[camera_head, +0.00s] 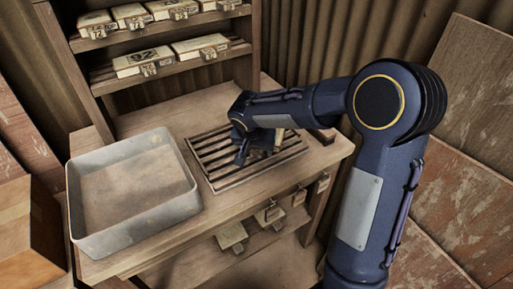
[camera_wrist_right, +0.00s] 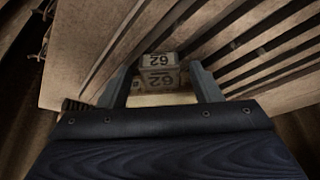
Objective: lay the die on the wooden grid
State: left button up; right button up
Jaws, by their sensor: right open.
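The die (camera_wrist_right: 158,80), a pale block marked 62, is on the wooden grid in the right wrist view. The slatted wooden grid (camera_head: 205,147) lies on the bench, and its dark slots also show in the wrist view (camera_wrist_right: 240,50). My right gripper (camera_head: 244,154) is low over the grid. In the wrist view its two fingers (camera_wrist_right: 160,68) are open, one on each side of the die, with gaps visible. In the head view the gripper and wrist mostly hide the die; only a cream patch (camera_head: 279,138) shows. My left gripper is out of view.
A grey tray (camera_head: 75,205) stands left of the grid on the wooden bench (camera_head: 215,222). Shelves (camera_head: 165,68) behind hold several numbered blocks with metal clasps. More blocks (camera_head: 231,234) sit on a ledge under the bench front. Wooden panels (camera_head: 470,90) lean at the right.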

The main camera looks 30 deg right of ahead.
jog(key=v, duration=1.2)
jog(key=s+a+f+n+t+y, duration=0.1)
jog(key=s+f+n+y, duration=0.1)
jog(key=s, duration=0.9)
jog(key=s+a+f+n+t+y, duration=0.1)
jog(key=s+n+y, duration=0.3)
jog(key=s, duration=0.8)
jog(key=shift+a+f+n+y+p, duration=0.35)
jog(key=shift+a+f, duration=0.2)
jog(key=shift+f, duration=0.1)
jog(key=shift+s, duration=0.1)
